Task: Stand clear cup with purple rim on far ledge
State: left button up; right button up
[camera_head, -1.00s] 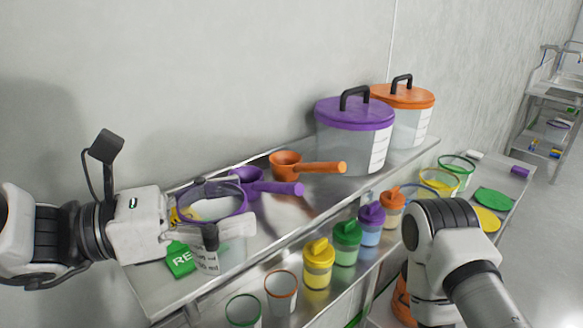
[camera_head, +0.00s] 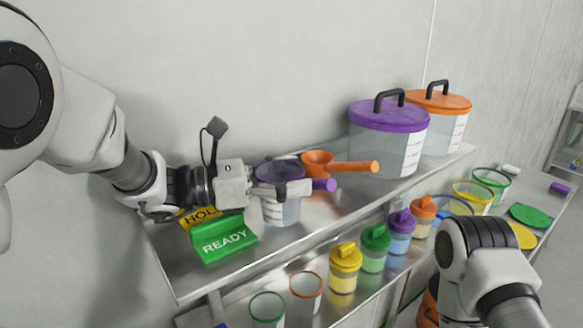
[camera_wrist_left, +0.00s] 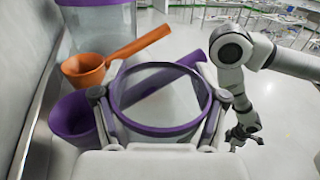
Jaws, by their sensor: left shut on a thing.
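The clear cup with the purple rim (camera_head: 281,212) is upright in my left gripper (camera_head: 291,188), over the upper metal shelf (camera_head: 325,212). I cannot tell whether its base touches the shelf. In the left wrist view, the cup's rim (camera_wrist_left: 160,131) shows between the two fingers of my left gripper (camera_wrist_left: 158,103), which are shut on its sides. My right arm shows in the head view, but its gripper is hidden there. In the left wrist view my right gripper (camera_wrist_left: 246,137) is small, with its fingers apart and empty.
A purple scoop (camera_head: 325,185) lies just behind the cup, and an orange scoop (camera_head: 350,167) beyond it. Purple-lidded (camera_head: 388,140) and orange-lidded (camera_head: 440,122) tubs stand further right. A green READY sign (camera_head: 224,239) is left. Several lidded jars (camera_head: 344,268) stand lower.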

pick_arm(q)
jog(key=shift+s+f, duration=0.15)
jog(key=shift+s, duration=0.05)
jog(key=o, duration=0.8)
jog(key=shift+o, duration=1.2)
jog(key=shift+w, duration=0.1)
